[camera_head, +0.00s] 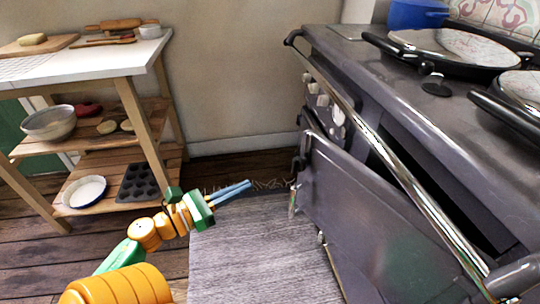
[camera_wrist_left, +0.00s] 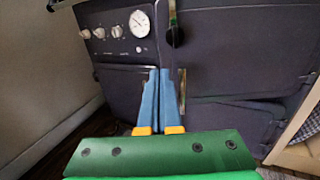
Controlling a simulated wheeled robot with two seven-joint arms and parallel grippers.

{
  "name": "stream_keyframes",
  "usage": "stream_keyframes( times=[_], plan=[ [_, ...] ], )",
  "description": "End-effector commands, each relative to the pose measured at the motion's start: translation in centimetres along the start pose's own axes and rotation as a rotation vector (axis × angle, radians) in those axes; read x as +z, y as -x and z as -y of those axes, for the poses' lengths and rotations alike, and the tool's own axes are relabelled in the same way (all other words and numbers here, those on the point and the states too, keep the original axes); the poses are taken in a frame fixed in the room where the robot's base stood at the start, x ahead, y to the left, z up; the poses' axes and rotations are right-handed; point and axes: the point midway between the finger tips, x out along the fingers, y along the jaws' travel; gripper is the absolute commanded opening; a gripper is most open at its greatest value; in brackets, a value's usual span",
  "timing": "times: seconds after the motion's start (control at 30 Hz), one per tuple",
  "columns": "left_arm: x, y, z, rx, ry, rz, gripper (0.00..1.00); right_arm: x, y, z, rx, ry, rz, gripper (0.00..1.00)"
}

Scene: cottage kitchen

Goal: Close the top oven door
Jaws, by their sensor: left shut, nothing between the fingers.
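The dark grey oven door (camera_head: 355,215) on the range's front stands open. Its top edge is apart from the range body, and a dark gap (camera_head: 425,180) shows behind it. My left gripper (camera_head: 248,184), with blue fingers, is shut and empty. It is left of the door in the head view, over the grey mat and apart from the door. In the left wrist view its shut fingers (camera_wrist_left: 160,72) point at the range front, where a dark door panel (camera_wrist_left: 235,50) shows with a black latch (camera_wrist_left: 174,32). My right gripper is not in view.
A chrome rail (camera_head: 400,175) runs along the range's front above the door. Round lids (camera_head: 465,45) sit on the range top. A wooden trolley (camera_head: 140,115) with bowls and trays stands at the left. A grey mat (camera_head: 255,250) covers the floor before the range.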

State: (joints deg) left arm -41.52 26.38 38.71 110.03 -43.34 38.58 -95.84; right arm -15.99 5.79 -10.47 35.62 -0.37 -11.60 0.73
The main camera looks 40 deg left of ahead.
Motion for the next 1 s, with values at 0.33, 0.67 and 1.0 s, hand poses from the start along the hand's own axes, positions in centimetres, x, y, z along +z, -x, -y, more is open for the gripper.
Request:
stream_keyframes(
  times=[0.33,0.67,1.0],
  plan=[
    [0.2,-7.0,0.0,-0.005,0.001,0.006,0.0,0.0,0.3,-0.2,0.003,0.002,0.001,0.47],
    [0.1,-12.8,0.0,-0.002,0.006,0.005,0.0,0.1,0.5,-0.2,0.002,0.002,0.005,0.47],
    [0.0,-13.7,0.1,-0.002,0.007,0.002,0.0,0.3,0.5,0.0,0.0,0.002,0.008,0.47]
  ],
)
